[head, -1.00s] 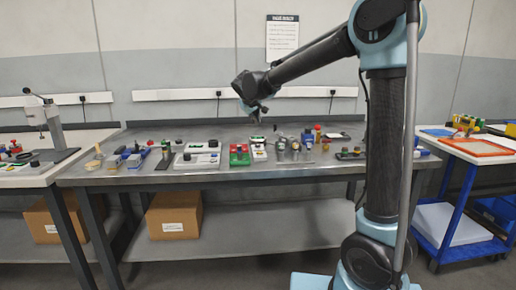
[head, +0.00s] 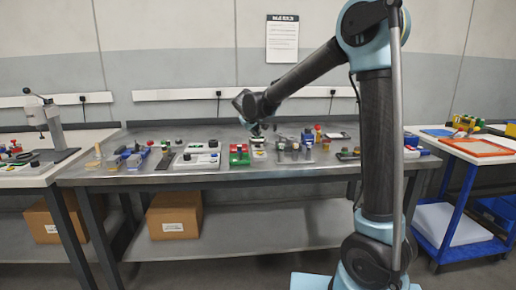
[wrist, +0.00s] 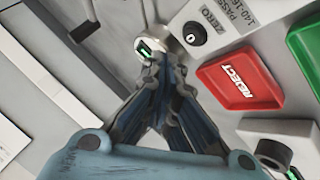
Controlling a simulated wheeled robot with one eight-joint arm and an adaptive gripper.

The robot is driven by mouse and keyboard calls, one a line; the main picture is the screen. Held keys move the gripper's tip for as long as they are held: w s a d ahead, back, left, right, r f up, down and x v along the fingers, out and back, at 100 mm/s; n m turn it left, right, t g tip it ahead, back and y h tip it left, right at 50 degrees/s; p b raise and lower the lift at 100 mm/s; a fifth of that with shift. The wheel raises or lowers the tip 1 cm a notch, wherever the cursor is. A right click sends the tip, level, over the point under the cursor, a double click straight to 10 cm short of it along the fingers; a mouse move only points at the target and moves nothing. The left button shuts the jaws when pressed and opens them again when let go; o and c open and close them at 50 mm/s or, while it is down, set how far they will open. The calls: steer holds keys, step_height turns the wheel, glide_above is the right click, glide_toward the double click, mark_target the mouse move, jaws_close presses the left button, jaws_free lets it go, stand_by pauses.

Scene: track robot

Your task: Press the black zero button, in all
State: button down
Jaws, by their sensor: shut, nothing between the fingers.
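The black zero button (wrist: 195,33) is a small round black knob beside a "ZERO" label (wrist: 211,14) on a light panel, in the wrist view. It is too small to tell in the head view. My gripper (wrist: 152,60) is shut and empty, its fingertips together below and left of the button in the picture. In the head view my gripper (head: 257,131) is low over the middle bench, above the small light device.
A red REJECT plate (wrist: 240,76) and a green plate (wrist: 308,44) lie right of the button. A black knob (wrist: 273,153) stands lower right. In the head view the bench (head: 225,179) holds several small devices, including the red and green unit (head: 239,155).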

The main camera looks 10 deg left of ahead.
steer(key=shift+f, duration=1)
steer(key=shift+f, duration=0.75)
stand_by(1.4)
steer(key=shift+r, duration=0.85)
steer(key=shift+r, duration=2.45)
